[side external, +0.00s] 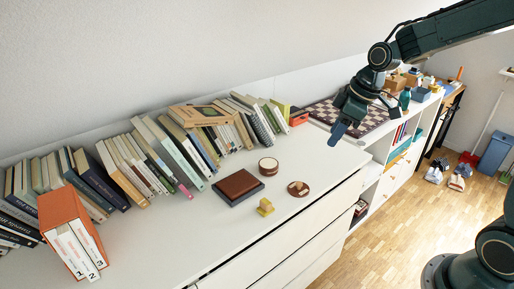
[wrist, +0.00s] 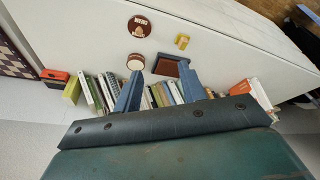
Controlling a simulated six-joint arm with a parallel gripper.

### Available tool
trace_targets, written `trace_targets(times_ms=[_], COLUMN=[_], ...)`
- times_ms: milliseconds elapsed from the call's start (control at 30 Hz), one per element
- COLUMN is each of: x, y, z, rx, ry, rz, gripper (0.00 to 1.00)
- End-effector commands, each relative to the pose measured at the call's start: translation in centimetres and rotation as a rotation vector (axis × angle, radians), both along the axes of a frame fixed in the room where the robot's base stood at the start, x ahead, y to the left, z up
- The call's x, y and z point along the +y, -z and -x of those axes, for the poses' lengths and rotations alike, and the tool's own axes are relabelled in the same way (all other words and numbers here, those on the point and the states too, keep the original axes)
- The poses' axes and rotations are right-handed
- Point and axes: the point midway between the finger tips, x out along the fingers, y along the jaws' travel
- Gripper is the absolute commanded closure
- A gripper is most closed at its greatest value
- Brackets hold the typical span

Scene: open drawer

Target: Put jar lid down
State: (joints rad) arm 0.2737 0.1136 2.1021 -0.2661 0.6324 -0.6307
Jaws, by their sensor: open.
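A dark brown box (side external: 238,187) and a small yellow block (side external: 265,207) are near the lid. Books (side external: 150,160) line the wall behind. An orange file holder (side external: 70,230) stands at the left, a chessboard (side external: 350,117) at the right. The front strip of the top is mostly clear.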

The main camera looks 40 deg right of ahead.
Motion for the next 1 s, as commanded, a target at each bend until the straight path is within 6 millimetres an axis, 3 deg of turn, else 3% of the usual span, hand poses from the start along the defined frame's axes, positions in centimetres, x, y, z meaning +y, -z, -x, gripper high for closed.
trace_targets(times_ms=[200,500,800,1000], x=[1.9,3.8,4.8,4.9], y=[-3.6,-6.6,-7.8,-7.7], z=[4.2,10.4,16.8,19.9], rx=[-0.023,-0.058,-0.101,-0.123], ry=[0.100,0.252,0.408,0.492], rz=[0.010,-0.002,-0.041,-0.072], gripper=[0.59,0.59,0.59,0.59])
